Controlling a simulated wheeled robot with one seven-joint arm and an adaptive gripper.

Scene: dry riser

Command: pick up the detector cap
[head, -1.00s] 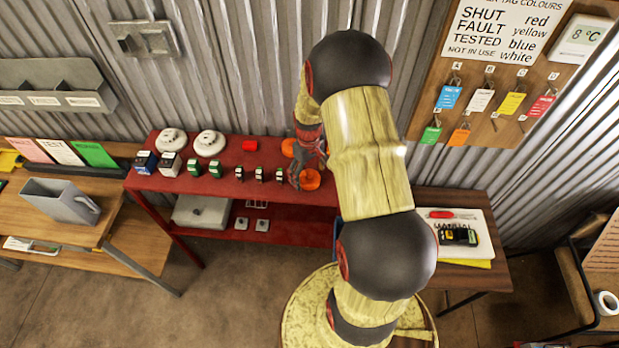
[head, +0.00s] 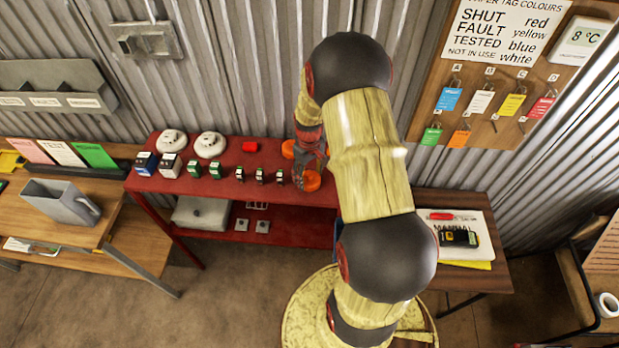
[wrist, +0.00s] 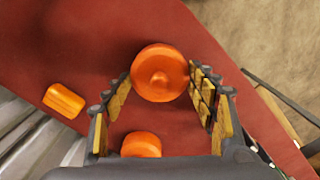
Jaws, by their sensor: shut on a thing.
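In the head view this cap (head: 311,181) shows at the front edge of the red bench, beside my gripper (head: 308,172), which my arm partly covers. I cannot tell whether the cap is clear of the bench top. A second orange cap (wrist: 141,145) is nearer the palm, partly hidden by it.
A ridged orange piece (wrist: 64,100) lies on the red bench (wrist: 205,140), left of the fingers. The corrugated wall (head: 240,70) is close behind.

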